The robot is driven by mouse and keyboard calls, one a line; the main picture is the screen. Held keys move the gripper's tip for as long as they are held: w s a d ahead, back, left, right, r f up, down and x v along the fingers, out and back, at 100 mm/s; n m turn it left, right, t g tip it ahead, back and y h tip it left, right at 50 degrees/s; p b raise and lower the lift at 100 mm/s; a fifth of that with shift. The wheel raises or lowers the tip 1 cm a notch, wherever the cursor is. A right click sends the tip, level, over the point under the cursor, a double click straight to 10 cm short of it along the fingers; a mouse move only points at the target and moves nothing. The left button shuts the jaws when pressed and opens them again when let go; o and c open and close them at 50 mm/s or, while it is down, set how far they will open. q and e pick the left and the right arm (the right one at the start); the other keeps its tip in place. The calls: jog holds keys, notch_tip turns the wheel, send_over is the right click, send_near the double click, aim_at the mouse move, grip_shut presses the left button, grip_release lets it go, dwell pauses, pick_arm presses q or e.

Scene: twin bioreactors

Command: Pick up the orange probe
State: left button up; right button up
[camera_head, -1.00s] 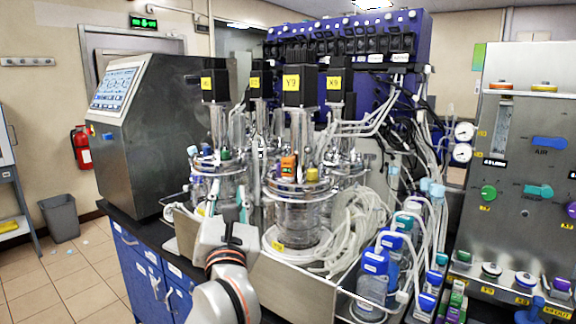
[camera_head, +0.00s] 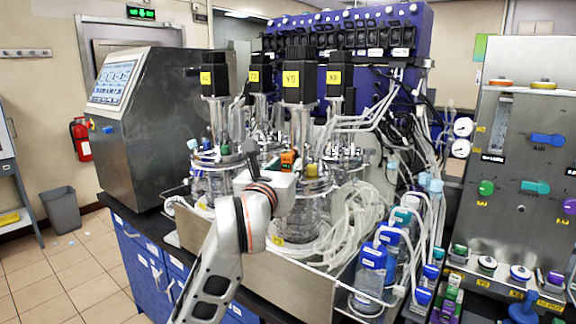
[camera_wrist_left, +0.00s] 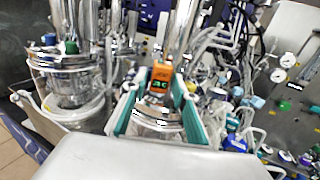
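The orange probe (camera_head: 288,157) stands upright on the top plate of the front glass vessel (camera_head: 303,215), beside a yellow-capped port. In the left wrist view the orange probe (camera_wrist_left: 161,73) shows a small green display and lies ahead, between the teal finger pads. My left gripper (camera_wrist_left: 157,92) is open, with a clear gap between its fingers. In the head view my left gripper (camera_head: 268,160) is at the vessel's front left, close to the probe, and partly hides the vessel. Contact with the probe cannot be seen. My right gripper is not in view.
Black motors with yellow labels (camera_head: 299,78) rise above the vessels. A second vessel (camera_head: 215,175) stands left. Loose clear tubing (camera_head: 350,225) and blue-capped bottles (camera_head: 372,270) crowd the right. A steel control panel (camera_head: 525,190) stands far right.

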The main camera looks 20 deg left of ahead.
pick_arm(q)
jog(key=shift+w, duration=0.45)
grip_shut()
jog(key=shift+r, duration=0.1)
